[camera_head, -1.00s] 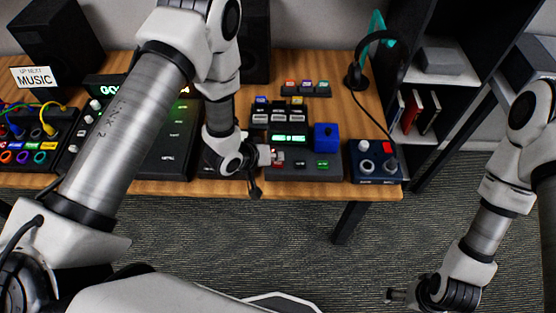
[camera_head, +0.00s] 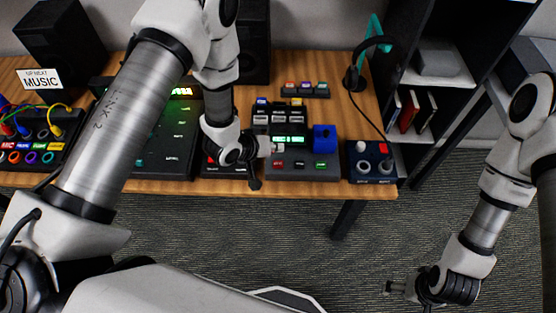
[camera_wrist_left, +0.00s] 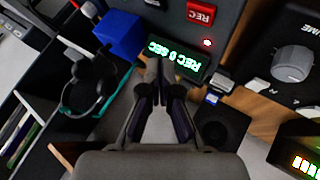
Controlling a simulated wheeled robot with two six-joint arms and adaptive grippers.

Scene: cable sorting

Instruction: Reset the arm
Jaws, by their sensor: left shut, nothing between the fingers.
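My left gripper (camera_head: 275,148) hangs over the desk at the left edge of the grey recorder panel with the green display. In the left wrist view the fingers of my left gripper (camera_wrist_left: 160,72) are together with nothing between them, in front of the green "REC 0 SEC" display (camera_wrist_left: 174,59). A red REC button (camera_wrist_left: 201,12) shows above it. My right gripper (camera_head: 395,288) is low at the bottom right, over the carpet and away from the desk. It is too small to tell whether it is open or shut.
A blue cube (camera_head: 324,139) sits on the panel's right side. A dark box with knobs (camera_head: 371,161) is at the desk's right end, below a headset on a stand (camera_head: 353,78). Cable sockets and coloured cables (camera_head: 40,125) lie at the left. Carpet in front is clear.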

